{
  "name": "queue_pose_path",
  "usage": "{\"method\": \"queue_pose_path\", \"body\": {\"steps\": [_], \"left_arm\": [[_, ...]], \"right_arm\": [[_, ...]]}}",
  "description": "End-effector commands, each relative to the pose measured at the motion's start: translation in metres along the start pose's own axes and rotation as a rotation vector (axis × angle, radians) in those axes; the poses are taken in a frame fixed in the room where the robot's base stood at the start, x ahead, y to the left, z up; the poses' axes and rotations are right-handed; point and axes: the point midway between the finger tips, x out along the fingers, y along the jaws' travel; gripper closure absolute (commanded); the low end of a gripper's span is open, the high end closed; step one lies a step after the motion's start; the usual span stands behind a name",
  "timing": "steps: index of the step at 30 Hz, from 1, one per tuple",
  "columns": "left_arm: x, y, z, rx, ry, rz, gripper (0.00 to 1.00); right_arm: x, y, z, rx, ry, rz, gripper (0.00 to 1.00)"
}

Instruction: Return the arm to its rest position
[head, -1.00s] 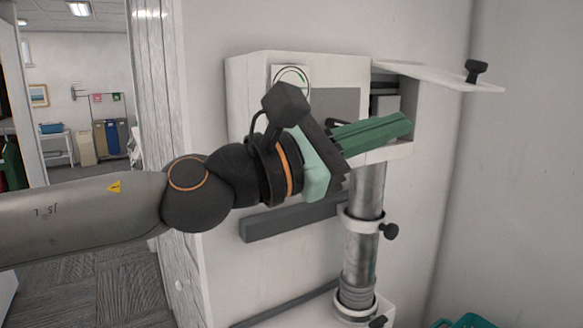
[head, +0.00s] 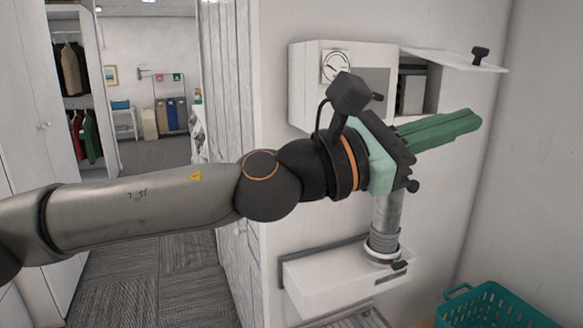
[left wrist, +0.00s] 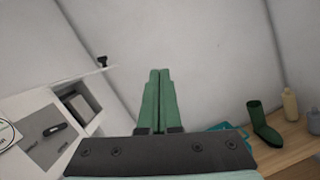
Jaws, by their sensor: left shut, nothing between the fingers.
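My left arm (head: 145,208) comes in from the left and reaches across to the right. My left gripper (head: 476,119) has long green fingers lying together with nothing between them. In the head view the fingers point right, in front of the white wall box (head: 305,85) and its pipe. The gripper also shows in the left wrist view (left wrist: 160,74), with its fingers side by side and bare wall beyond them. The box stands to its left there. My right gripper is in neither view.
The box has a gauge (head: 337,67), an open compartment (head: 412,90) and a raised flap (head: 455,60) with a black knob. A metal pipe (head: 385,225) runs down to a lower white box (head: 330,285). A teal basket (head: 490,308) stands lower right. A green boot (left wrist: 263,128) and a bottle (left wrist: 290,105) stand on a wooden surface.

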Motion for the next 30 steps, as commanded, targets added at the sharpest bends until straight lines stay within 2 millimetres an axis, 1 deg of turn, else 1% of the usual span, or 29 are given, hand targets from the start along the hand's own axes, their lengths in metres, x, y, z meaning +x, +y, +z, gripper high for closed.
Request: {"method": "queue_pose_path", "body": {"steps": [1, 5, 8, 11, 17, 23, 24, 26, 27, 29, 30], "left_arm": [[-0.001, 0.0, -0.011, -0.086, -0.007, 0.009, 1.0], [-0.006, 0.0, -0.031, -0.312, -0.035, 0.032, 1.0], [-0.012, 0.002, -0.05, -0.518, -0.062, 0.06, 1.0], [-0.02, 0.006, -0.073, -0.753, -0.096, 0.098, 1.0], [-0.047, 0.016, -0.129, -1.222, -0.18, 0.203, 1.0], [-0.087, 0.021, -0.197, -1.67, -0.288, 0.346, 1.0], [-0.097, 0.021, -0.212, -1.756, -0.313, 0.379, 1.0], [-0.113, 0.019, -0.235, -1.88, -0.354, 0.432, 1.0], [-0.124, 0.017, -0.251, -1.963, -0.384, 0.471, 1.0], [-0.142, 0.012, -0.275, -2.083, -0.431, 0.533, 1.0], [-0.155, 0.008, -0.291, -2.16, -0.465, 0.576, 1.0]], "right_arm": [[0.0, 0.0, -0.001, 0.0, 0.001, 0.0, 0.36], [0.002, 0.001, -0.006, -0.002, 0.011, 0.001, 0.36], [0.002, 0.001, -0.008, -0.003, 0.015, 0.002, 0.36], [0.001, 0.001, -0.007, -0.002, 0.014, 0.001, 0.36], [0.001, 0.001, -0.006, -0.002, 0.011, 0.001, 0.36], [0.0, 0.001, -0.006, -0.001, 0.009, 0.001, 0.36], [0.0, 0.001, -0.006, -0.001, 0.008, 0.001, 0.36], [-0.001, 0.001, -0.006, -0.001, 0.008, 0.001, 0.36], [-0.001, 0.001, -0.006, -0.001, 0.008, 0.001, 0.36], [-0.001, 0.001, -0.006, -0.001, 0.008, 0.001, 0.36], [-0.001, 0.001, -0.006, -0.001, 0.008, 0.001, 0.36]]}}
